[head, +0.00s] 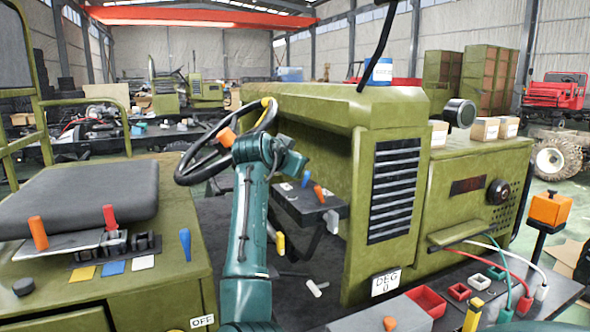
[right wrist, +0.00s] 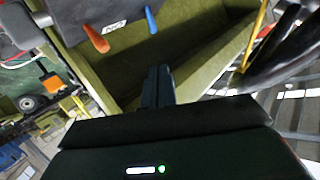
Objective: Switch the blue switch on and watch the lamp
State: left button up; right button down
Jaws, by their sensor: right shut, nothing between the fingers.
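A blue switch lever (head: 306,179) stands on the dark dashboard panel beside an orange lever (head: 319,194). In the right wrist view the blue lever (right wrist: 151,20) is ahead of my fingers and apart from them. Another blue lever (head: 185,244) stands upright by the seat. An orange box on a post (head: 550,208) at the right may be the lamp; I cannot tell whether it is lit. My right gripper (right wrist: 157,72) is shut and empty; in the head view it is near the dashboard, its fingertips not clear. My left gripper is not in view.
A steering wheel (head: 225,145) is close to my right arm. The seat panel carries orange and red levers and a dark switch block (head: 115,242). A sign reads OFF (head: 202,321), another DEG 0 (head: 386,282). Red trays (head: 427,302) and cables lie at right.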

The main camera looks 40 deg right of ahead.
jog(key=shift+r+v, duration=0.25)
jog(key=shift+v, duration=1.4)
jog(key=shift+d, duration=0.1)
jog(key=s+a+f+n+t+y, duration=0.15)
jog(key=a+f+n, duration=0.3)
jog(key=f, duration=0.55)
jog(key=a+f+n+t+y, duration=0.3)
jog(key=a+f+n, duration=0.15)
jog(key=f, duration=0.55)
jog(key=a+f+n+t+y, duration=0.2)
jog(key=a+f+n, duration=0.25)
jog(key=f, duration=0.65)
jog(key=s+a+f+n+g+y, duration=0.1)
jog(key=s+a+f+y, duration=0.2)
jog(key=s+a+f, duration=0.2)
jog(key=s+a+f+n+y, duration=0.2)
jog(key=s+a+f, duration=0.4)
jog(key=s, duration=0.6)
jog(key=s+a+f+n+g+y, duration=0.1)
jog(key=s+a+f+n+y, duration=0.1)
jog(key=s+a+f+y, duration=0.2)
jog(key=s+a+f, duration=0.2)
jog(key=s+a, duration=0.1)
jog(key=s, duration=0.1)
jog(key=shift+s+g, duration=0.25)
jog(key=shift+g, duration=0.1)
jog(key=shift+a, duration=0.1)
